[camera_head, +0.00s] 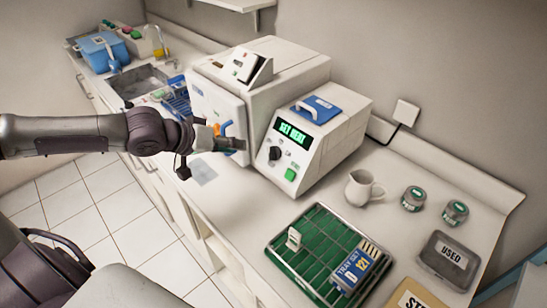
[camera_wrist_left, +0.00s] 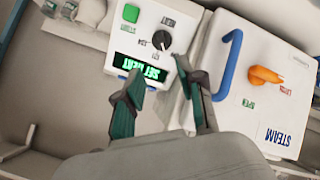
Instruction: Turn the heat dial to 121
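The heat dial (camera_head: 275,153) is a black round knob on the sloped front of a white control unit (camera_head: 335,138). A green-lit display (camera_head: 292,134) reading "SET HEAT" sits above it. The dial also shows in the left wrist view (camera_wrist_left: 161,40), with small number labels around it too small to read surely. A pale mark shows on the knob; which number it points at I cannot tell. My left gripper (camera_head: 238,144) is just left of the dial, apart from it. In the left wrist view its fingers (camera_wrist_left: 162,76) are spread and empty, short of the dial. My right gripper is not seen.
A green start button (camera_head: 290,174) is below the dial. The white steam unit (camera_head: 222,108), with blue handle (camera_wrist_left: 229,63) and orange lever (camera_wrist_left: 265,75), stands close beside the gripper. A green rack tray (camera_head: 281,262), a white jug (camera_head: 361,190) and small jars occupy the counter at right.

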